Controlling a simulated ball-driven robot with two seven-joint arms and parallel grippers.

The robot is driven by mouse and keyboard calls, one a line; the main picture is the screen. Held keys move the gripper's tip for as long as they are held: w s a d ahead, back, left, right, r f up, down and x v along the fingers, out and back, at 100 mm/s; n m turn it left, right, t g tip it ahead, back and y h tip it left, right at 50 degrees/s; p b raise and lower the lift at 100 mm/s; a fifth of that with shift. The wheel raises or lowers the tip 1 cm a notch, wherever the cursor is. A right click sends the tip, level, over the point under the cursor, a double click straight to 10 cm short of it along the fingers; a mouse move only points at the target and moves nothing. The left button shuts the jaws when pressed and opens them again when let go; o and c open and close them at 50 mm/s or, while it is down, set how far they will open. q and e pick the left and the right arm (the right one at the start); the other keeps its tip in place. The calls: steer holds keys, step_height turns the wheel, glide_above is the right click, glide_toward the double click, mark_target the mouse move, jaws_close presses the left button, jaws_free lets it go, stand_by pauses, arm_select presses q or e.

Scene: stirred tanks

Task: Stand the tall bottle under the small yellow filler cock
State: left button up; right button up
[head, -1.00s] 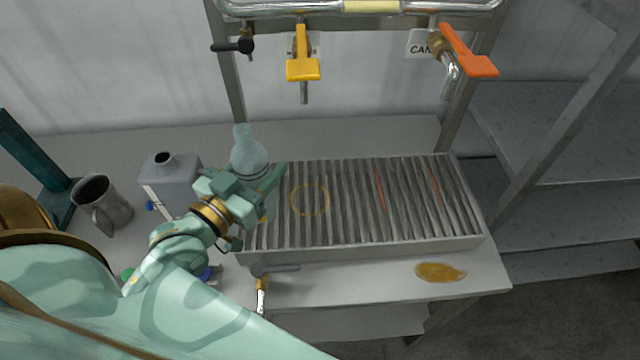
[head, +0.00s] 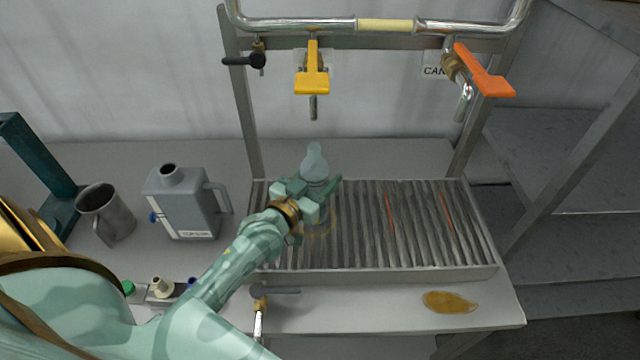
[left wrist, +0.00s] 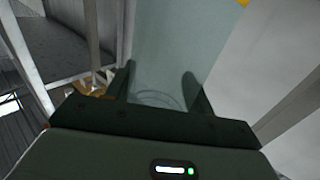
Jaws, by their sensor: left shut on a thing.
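The tall bottle (head: 314,162) is pale, translucent and upright in the head view. My left gripper (head: 322,192) is shut around its body, over the left part of the slatted drip grate (head: 360,240). In the left wrist view the bottle (left wrist: 185,45) stands between the two fingers (left wrist: 158,88). The small yellow filler cock (head: 312,82) hangs from the pipe, its spout (head: 313,108) above the bottle's neck in the picture. A yellow ring mark (head: 318,232) on the grate is partly hidden by my gripper. I cannot tell whether the bottle's base touches the grate. My right gripper is not in view.
An orange-handled cock (head: 484,76) hangs at the right and a black-handled one (head: 244,61) at the left. A grey jerrycan (head: 182,205) and a metal jug (head: 106,213) stand left of the grate. An amber puddle (head: 450,302) lies in front. The grate's right half is clear.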

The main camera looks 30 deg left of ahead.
arm_select(q)
steer(key=shift+f, duration=0.7)
steer(key=o, duration=1)
steer(key=shift+c, duration=0.2)
steer(key=s, duration=1.2)
steer(key=shift+a, duration=0.45)
